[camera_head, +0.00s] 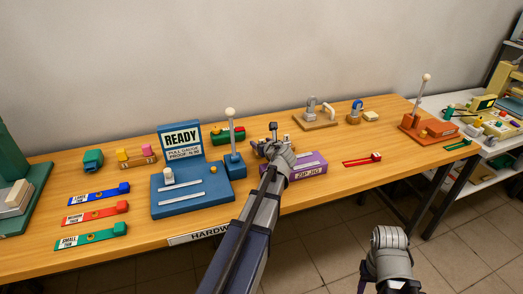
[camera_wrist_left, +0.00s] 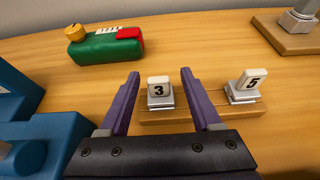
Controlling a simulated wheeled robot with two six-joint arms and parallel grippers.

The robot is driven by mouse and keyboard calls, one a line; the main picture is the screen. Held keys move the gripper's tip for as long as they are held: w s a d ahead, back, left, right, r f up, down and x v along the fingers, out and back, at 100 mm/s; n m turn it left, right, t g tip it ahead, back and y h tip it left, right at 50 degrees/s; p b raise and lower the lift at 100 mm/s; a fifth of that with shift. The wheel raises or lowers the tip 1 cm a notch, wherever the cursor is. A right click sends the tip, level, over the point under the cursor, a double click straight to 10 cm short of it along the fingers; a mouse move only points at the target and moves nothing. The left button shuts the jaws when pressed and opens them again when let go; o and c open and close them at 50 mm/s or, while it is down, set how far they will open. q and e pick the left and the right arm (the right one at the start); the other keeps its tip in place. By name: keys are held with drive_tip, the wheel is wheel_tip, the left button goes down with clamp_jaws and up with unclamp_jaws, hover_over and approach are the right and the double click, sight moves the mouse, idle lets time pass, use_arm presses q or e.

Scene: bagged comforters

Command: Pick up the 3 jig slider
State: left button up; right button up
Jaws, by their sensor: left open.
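The 3 jig slider (camera_wrist_left: 160,92) is a small pale block marked "3" on a metal base, standing upright on a wooden holder (camera_wrist_left: 190,113) in the left wrist view. A matching slider marked "5" (camera_wrist_left: 247,86) stands to its right on the same holder. My left gripper (camera_wrist_left: 160,73) is open, its purple fingers to either side of the 3 slider; I cannot tell if they touch it. In the head view my left gripper (camera_head: 273,132) largely hides the sliders. My right gripper (camera_head: 389,238) is in front of the table, its jaws unclear.
A purple ZIP JIG box (camera_head: 306,167) is right of my left gripper. A blue READY fixture with a lever (camera_head: 234,143) stands to its left. A green box with a yellow knob (camera_wrist_left: 105,45) lies behind. A red slide tool (camera_head: 362,160) is farther right.

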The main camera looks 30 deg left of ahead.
use_arm(q)
drive_tip(key=x, duration=0.2)
drive_tip(key=shift+w+a+f+b, duration=0.2)
drive_tip(key=shift+a+f+b, duration=0.05)
drive_tip(key=shift+a+b, duration=0.05)
drive_tip(key=shift+r, duration=0.1)
clamp_jaws()
